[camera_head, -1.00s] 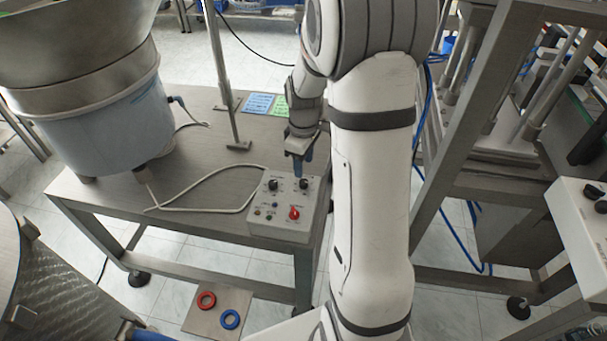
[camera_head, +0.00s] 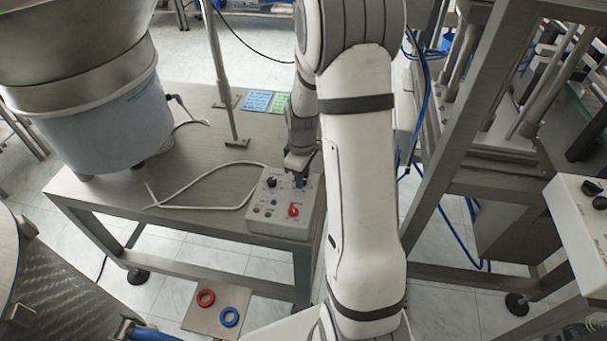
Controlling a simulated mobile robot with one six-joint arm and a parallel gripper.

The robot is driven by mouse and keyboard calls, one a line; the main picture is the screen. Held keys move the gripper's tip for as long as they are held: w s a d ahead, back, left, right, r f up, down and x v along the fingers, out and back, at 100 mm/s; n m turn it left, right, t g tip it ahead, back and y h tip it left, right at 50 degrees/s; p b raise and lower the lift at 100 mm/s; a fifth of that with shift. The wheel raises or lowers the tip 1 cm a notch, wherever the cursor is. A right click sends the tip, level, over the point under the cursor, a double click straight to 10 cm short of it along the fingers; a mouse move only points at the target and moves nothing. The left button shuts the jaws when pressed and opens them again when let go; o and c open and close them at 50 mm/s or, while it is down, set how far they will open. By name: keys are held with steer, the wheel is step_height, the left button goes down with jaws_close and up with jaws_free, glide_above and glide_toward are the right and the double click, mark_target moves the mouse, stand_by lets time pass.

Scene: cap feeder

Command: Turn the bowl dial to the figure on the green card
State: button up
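The control box (camera_head: 283,227) sits at the front right of the steel table. Its top has a black dial (camera_head: 271,182) at the upper left, a red knob (camera_head: 293,210) and several small buttons. A second black dial at the upper right is now hidden behind my gripper (camera_head: 299,181). My gripper points down right at that spot; I cannot tell whether its fingers touch or close on the dial. The green card (camera_head: 282,103) lies at the back of the table beside a blue card (camera_head: 257,101); its figure is too small to read.
A large bowl feeder (camera_head: 105,120) stands on the table at the left. A pale cable (camera_head: 196,207) loops across the table to the box. A metal post (camera_head: 222,80) rises behind. A steel frame (camera_head: 450,130) stands at the right. Red and blue rings (camera_head: 229,317) lie on a low plate.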

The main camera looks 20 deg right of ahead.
steer(key=c, duration=0.4)
steer(key=shift+d, duration=0.15)
steer(key=shift+c, duration=0.7)
